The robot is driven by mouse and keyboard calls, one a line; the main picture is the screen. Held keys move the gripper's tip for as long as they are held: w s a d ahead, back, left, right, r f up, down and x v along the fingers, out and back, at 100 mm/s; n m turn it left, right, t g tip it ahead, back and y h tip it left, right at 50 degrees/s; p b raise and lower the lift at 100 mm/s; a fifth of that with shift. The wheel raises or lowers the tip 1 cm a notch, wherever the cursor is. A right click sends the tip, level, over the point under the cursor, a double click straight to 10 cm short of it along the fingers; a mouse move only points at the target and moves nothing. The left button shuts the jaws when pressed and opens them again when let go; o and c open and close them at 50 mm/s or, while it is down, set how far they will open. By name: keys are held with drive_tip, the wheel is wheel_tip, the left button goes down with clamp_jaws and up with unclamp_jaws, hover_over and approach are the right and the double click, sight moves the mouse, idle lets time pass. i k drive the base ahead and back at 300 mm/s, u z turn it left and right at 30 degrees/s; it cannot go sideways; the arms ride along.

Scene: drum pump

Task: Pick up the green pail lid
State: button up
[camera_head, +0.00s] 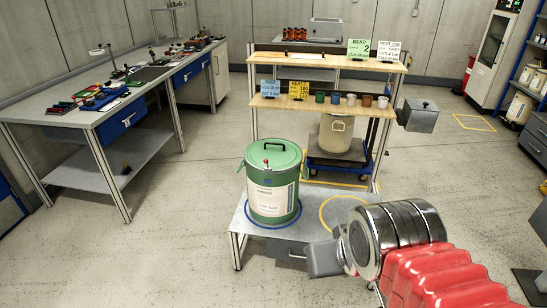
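The green pail lid (273,155) sits on top of the green pail (271,195), which stands upright. The lid has a black handle and a small red-topped fitting near its front. The pail has a white label and stands inside a blue ring on a low grey platform (302,227). My arm enters from the lower right, with a red ribbed cover and a dark, shiny wrist. The grey end piece at my gripper (322,258) is to the right of and in front of the pail, apart from the lid. Its finger opening cannot be made out.
A wooden-topped shelf rack (345,104) stands behind the pail, bearing coloured cups and signs. A beige drum (336,133) sits below its lower shelf. A grey box (418,117) shows at the rack's right. A workbench (90,117) stands left; floor between is clear.

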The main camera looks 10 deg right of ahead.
sight(284, 156)
drive_tip(key=u, duration=0.6)
drive_tip(key=i, duration=1.05)
drive_tip(key=u, duration=0.9)
drive_tip(key=i, duration=1.6)
drive_tip(key=z, duration=0.45)
drive_tip(key=i, duration=0.8)
drive_tip(key=z, duration=0.6)
drive_tip(key=i, duration=0.45)
drive_tip(key=z, duration=0.3)
